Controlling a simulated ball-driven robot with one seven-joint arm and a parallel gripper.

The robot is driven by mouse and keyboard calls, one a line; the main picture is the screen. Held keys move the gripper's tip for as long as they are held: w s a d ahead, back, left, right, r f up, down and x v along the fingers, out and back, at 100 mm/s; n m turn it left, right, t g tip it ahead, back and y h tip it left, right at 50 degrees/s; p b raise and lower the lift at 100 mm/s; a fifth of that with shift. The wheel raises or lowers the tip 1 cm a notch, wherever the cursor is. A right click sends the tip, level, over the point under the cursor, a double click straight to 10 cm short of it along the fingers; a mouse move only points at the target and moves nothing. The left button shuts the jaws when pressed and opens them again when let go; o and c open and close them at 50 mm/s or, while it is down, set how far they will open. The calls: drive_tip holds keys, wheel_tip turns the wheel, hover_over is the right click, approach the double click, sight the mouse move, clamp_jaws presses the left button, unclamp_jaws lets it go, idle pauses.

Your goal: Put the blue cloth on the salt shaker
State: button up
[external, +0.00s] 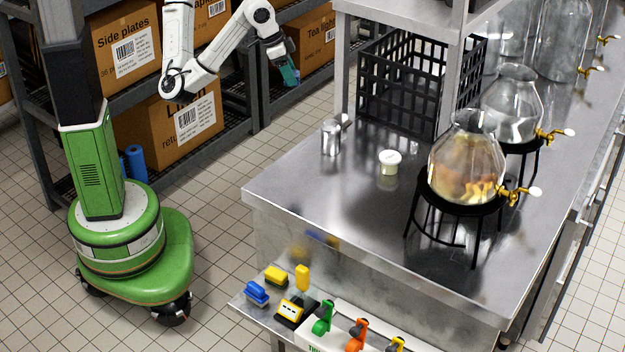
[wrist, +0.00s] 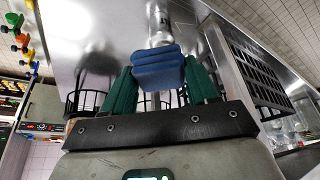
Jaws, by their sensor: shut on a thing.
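My gripper (external: 289,76) is raised in the air left of the steel table, in front of the shelf boxes. In the wrist view, its green fingers (wrist: 160,72) are shut on the blue cloth (wrist: 158,62), a folded, ridged blue piece held between the tips. A shiny metal cylinder (external: 331,137), which looks like the salt shaker, stands upright near the table's left edge. A metal cylinder with dark lettering (wrist: 158,22) shows beyond the cloth in the wrist view. The cloth is apart from the table.
A small white-lidded jar (external: 389,163) stands right of the metal cylinder. A black crate (external: 400,95) is behind them. Glass dispensers (external: 466,165) on black stands fill the right side. A steel post (external: 450,85) rises by the crate. The table's front left is clear.

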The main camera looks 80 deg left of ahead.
drive_tip(key=s+a+n, duration=0.1)
drive_tip(key=a, duration=0.2)
drive_tip(key=b, duration=0.3)
approach(334, 122)
drive_tip(key=shift+w+f, duration=0.55)
drive_tip(key=shift+f, duration=0.05)
drive_tip(key=shift+w+d+f+b, duration=0.15)
drive_tip(key=shift+w+f+b, duration=0.1)
drive_tip(key=shift+w+b, duration=0.25)
drive_tip(key=shift+w+d+f+b, duration=0.1)
drive_tip(key=shift+w+f+b, duration=0.1)
drive_tip(key=shift+f+b, duration=0.4)
drive_tip(key=shift+s+f+b, duration=0.1)
drive_tip(key=shift+f+b, duration=0.55)
drive_tip(key=shift+f, duration=0.45)
drive_tip(key=shift+f, duration=0.15)
drive_tip(key=o, duration=1)
drive_tip(key=shift+o, duration=0.2)
